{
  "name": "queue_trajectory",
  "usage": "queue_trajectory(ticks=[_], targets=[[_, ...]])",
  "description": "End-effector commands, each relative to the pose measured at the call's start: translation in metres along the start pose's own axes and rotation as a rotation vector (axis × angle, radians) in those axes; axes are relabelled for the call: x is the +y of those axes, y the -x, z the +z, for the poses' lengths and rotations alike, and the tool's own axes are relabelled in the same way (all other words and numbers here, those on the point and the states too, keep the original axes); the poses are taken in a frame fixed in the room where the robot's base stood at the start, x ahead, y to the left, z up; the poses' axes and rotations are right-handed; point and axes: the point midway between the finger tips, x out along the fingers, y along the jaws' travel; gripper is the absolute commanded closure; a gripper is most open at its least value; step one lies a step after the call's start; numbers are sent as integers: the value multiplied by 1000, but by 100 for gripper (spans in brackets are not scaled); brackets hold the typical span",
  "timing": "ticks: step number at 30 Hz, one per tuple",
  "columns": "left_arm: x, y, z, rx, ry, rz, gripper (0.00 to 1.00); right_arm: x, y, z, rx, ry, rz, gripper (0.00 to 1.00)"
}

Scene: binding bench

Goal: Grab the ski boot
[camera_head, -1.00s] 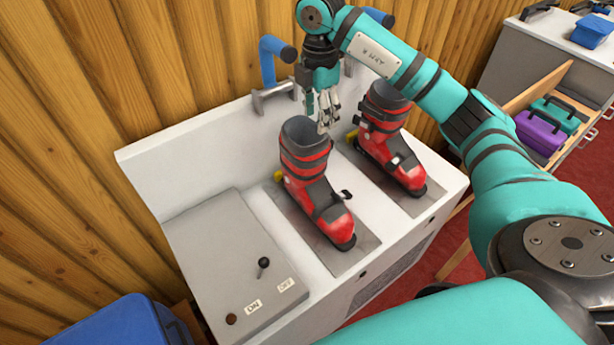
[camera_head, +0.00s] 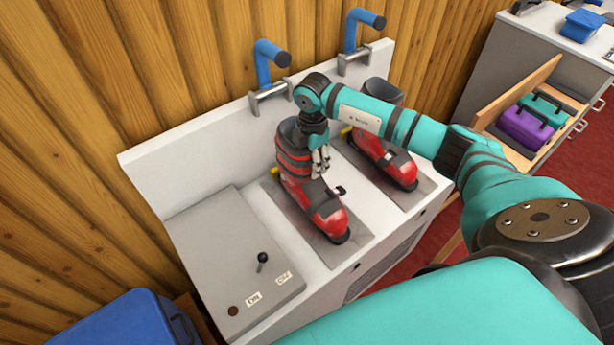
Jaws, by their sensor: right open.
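Two red and black ski boots stand upright on grey plates of a white bench. The left boot (camera_head: 325,212) is nearer the middle of the view. The other boot (camera_head: 392,163) stands to its right, its upper part partly hidden by my right arm. My right gripper (camera_head: 320,172) is open, with its fingers pointing down at the right side of the left boot's shaft. It covers part of that shaft, and I cannot tell whether it touches. My left gripper is not in view.
The white bench (camera_head: 190,185) carries a grey control box (camera_head: 225,255) with a black lever. Blue-handled clamps (camera_head: 268,65) rise behind the boots. A blue case (camera_head: 110,325) is at lower left. An open drawer with purple (camera_head: 525,127) and teal cases is at right.

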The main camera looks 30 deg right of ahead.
Motion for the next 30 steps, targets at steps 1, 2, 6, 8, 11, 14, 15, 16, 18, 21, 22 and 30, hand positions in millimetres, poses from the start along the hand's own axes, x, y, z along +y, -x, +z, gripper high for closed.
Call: queue_trajectory(ticks=[1,2,6,8,11,14,15,16,18,21,22,30], targets=[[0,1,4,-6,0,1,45,0,-2,0,0,0,-1,51],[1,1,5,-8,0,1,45,0,-4,0,0,0,-1,51],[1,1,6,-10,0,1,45,0,-5,0,0,0,0,51],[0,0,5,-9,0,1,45,0,-4,0,0,0,0,51],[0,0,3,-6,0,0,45,0,-4,0,0,1,0,64],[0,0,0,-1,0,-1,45,0,-4,0,0,1,0,78],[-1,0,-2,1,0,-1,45,0,-4,0,0,1,0,83],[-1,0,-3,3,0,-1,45,0,-4,0,0,1,0,87],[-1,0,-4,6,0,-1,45,0,-4,0,0,1,0,96],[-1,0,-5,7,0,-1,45,0,-4,0,0,0,-1,100],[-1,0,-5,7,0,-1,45,0,-4,0,0,1,-2,100],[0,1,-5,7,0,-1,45,0,-2,0,0,0,0,100]])
